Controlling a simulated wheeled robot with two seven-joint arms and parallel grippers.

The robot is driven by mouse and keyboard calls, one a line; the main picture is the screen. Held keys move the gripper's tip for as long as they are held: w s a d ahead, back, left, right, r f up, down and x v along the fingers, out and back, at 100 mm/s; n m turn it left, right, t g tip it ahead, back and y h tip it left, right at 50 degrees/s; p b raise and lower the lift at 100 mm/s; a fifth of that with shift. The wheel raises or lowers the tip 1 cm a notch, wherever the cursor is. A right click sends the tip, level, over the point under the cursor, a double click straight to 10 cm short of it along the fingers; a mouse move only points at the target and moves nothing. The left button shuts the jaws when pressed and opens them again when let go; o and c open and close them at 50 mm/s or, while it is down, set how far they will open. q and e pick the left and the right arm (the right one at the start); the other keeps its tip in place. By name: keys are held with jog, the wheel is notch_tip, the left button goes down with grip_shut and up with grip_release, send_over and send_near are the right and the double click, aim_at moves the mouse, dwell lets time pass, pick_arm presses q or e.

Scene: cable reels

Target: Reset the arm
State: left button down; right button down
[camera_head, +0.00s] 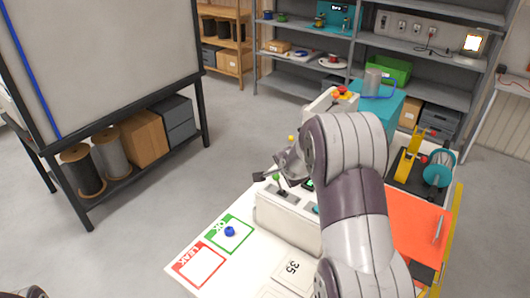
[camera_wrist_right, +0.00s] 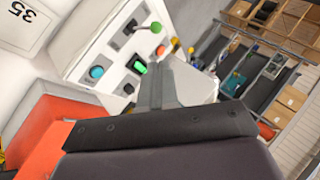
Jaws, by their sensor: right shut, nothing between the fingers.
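My right arm reaches in from the lower right of the head view, over a white control box (camera_head: 285,217) on the white table. I cannot tell whether the fingers touch the box. Of my left arm only a small part shows at the bottom left; its gripper is out of view.
A blue cap-like piece (camera_head: 229,231) lies on the green-framed OK field. The red-framed LEAK field (camera_head: 199,266) is empty. A card marked 35 (camera_head: 293,267) lies nearby. An orange mat (camera_head: 418,228) and a yellow stand with a teal reel (camera_head: 438,168) are at right. Shelves stand behind.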

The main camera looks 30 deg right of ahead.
jog(key=s+a+f+n+g+y+b, duration=0.1)
jog(key=s+a+f+n+g+b, duration=0.2)
jog(key=s+a+n, duration=0.5)
jog(key=s+a+f+n+g+y+b, duration=0.2)
jog(key=s+a+f+n+b, duration=0.3)
jog(key=s, duration=1.1)
jog(key=a+f+n+g, duration=0.1)
jog(key=a+f+n, duration=0.1)
jog(key=a+n, duration=0.2)
jog(key=shift+s+a+f+g, duration=0.15)
jog(key=shift+s+a+g, duration=0.25)
jog(key=shift+a, duration=0.5)
jog(key=shift+s, duration=0.15)
